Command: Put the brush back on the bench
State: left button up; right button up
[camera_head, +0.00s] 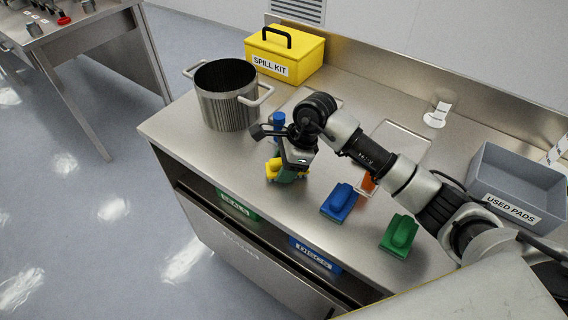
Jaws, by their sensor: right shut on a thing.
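My right gripper (288,163) reaches in from the right and points down over the front part of the steel bench (185,125). It is shut on a small yellow piece with a green underside (272,169), which looks like a brush. The gripper hides part of it. I cannot tell whether its underside touches the bench top. A blue block with a raised grip (341,201) and a green one of like shape (400,233) rest on the bench to the right. My left gripper is not in view.
A steel pot (228,100) stands left of the gripper, with a blue upright thing (279,121) between them. A yellow spill kit (284,55) is at the back. A grey used pads bin (514,200) is at right. A clear tray (400,142) lies behind my arm.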

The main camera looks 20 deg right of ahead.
jog(key=shift+f, duration=0.2)
jog(key=o, duration=1)
jog(key=shift+c, duration=0.2)
jog(key=shift+r, duration=0.2)
jog(key=shift+d+r, duration=0.1)
jog(key=shift+r, duration=0.1)
jog(key=b+v, duration=0.1)
jog(key=v, duration=1)
jog(key=shift+d+r+b, duration=0.2)
jog(key=shift+r+b, duration=0.1)
jog(key=shift+b, duration=0.05)
